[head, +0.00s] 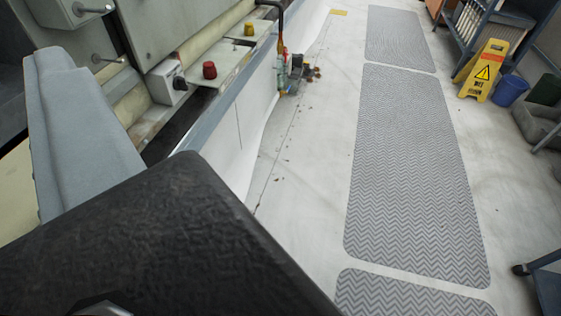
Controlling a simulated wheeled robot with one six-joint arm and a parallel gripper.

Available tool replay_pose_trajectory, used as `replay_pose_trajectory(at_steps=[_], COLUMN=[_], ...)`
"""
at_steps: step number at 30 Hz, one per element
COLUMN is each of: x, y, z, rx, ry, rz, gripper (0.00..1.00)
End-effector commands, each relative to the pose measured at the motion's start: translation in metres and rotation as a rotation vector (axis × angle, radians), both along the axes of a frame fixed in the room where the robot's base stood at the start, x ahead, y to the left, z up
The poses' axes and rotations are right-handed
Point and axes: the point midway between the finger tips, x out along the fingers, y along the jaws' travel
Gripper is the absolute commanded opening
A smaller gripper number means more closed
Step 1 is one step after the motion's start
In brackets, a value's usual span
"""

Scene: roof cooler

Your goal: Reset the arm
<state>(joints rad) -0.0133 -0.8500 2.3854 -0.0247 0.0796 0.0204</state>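A large dark, rough-textured block with a rounded corner fills the lower left, very close to the camera. It looks like part of my own arm or gripper, but I cannot tell which. No pair of fingertips can be made out, so I cannot see whether my gripper is open or holds anything. A long light-grey padded piece (80,135) stands behind the dark block at the left; its lower end is hidden.
A pale machine with a red knob (209,70) and a yellow knob (249,29) runs along the left. Grey patterned mats (410,170) lie on the white floor. A yellow warning sign (486,72), a blue bucket (510,91) and a shelf cart (495,25) stand upper right.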

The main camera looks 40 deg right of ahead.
Motion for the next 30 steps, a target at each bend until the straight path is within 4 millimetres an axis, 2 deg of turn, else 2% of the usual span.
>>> replay_pose_trajectory(at_steps=[1, 6, 30], x=[-0.009, -0.023, -0.024], y=[-0.002, -0.004, -0.004], z=[0.0, -0.003, -0.003], rx=[0.003, 0.004, 0.004], ry=[-0.002, 0.004, 0.005], rz=[-0.005, -0.011, -0.011], gripper=[0.67, 0.67, 0.67])
